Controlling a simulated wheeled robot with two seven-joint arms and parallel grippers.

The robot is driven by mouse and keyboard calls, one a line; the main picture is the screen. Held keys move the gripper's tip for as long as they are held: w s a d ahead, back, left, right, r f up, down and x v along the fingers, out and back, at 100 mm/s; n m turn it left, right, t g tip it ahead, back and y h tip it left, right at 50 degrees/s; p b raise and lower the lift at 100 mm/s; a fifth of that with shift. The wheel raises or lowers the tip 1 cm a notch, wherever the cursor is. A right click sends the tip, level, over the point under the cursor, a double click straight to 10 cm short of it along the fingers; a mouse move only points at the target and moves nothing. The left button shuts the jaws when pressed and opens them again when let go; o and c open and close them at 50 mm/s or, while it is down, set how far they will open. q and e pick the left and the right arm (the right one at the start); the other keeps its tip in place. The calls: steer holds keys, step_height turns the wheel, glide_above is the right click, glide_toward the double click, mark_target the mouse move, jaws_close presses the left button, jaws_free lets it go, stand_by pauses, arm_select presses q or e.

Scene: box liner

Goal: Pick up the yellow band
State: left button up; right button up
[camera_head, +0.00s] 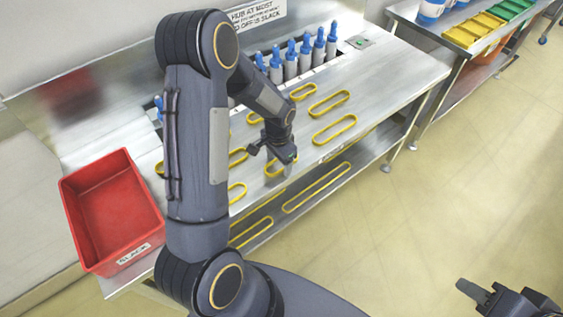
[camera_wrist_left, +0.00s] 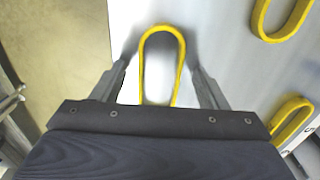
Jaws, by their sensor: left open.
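Several yellow bands lie flat on the steel table. One yellow band (camera_wrist_left: 163,29) is between the two fingers of my left gripper (camera_wrist_left: 160,68) in the left wrist view, with one finger on each side and apart from it. Its near end is hidden by the gripper body. In the head view this left gripper (camera_head: 282,163) is low over the table's front edge, open, and partly covers that band. Other bands lie around it, such as one band (camera_head: 334,130) to the right. My right gripper (camera_head: 478,291) is at the bottom right, over the floor, away from the table.
A red bin (camera_head: 100,200) with a label stands at the table's left end. Blue-topped bottles (camera_head: 291,62) line the back. Longer yellow bands (camera_head: 318,187) lie on the lower shelf. A second table (camera_head: 400,12) at upper right holds yellow trays (camera_head: 474,30) and green ones.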

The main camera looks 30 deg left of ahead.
arm_select(q)
steer(key=shift+c, duration=0.5)
steer(key=c, duration=1)
steer(key=shift+o, duration=0.2)
steer(key=shift+r, duration=0.1)
steer(key=shift+w+r, duration=0.1)
steer(key=shift+r, duration=0.35)
steer(key=r, duration=0.2)
steer(key=shift+d+r, duration=0.25)
steer(key=shift+r, duration=0.05)
steer(key=d+r+b, duration=0.2)
steer(key=d+r, duration=0.7)
steer(key=d, duration=0.4)
steer(key=shift+s+d+r+b, duration=0.2)
steer(key=shift+d+b, duration=0.1)
steer(key=shift+b, duration=0.05)
